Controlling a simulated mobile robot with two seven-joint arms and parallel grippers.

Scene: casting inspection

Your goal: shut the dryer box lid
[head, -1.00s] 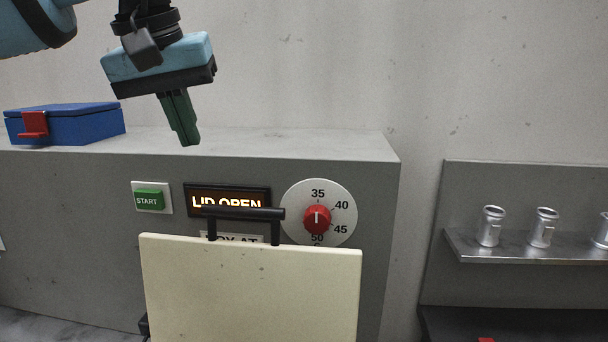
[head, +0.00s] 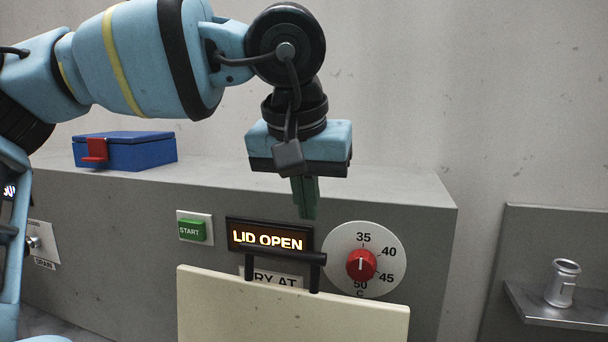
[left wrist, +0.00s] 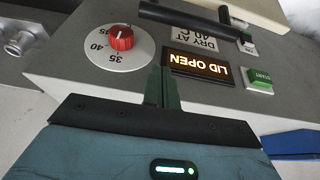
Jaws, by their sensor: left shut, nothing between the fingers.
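The dryer box lid (head: 290,310) is a cream panel standing raised in front of the grey box, with a black bar handle (head: 285,256) along its top edge. The handle also shows in the left wrist view (left wrist: 190,18). The lit display (head: 268,237) reads LID OPEN. My left gripper (head: 307,214) is shut and empty, pointing down above the box front, close to the display and above the handle. Its green fingers (left wrist: 162,88) show in the left wrist view, apart from the handle. My right gripper is not in view.
A green START button (head: 192,230) and a red dial (head: 361,265) flank the display on the grey dryer box (head: 420,200). A blue box (head: 130,152) with a red latch sits on top at the left. A metal cup (head: 563,283) stands on a shelf at the right.

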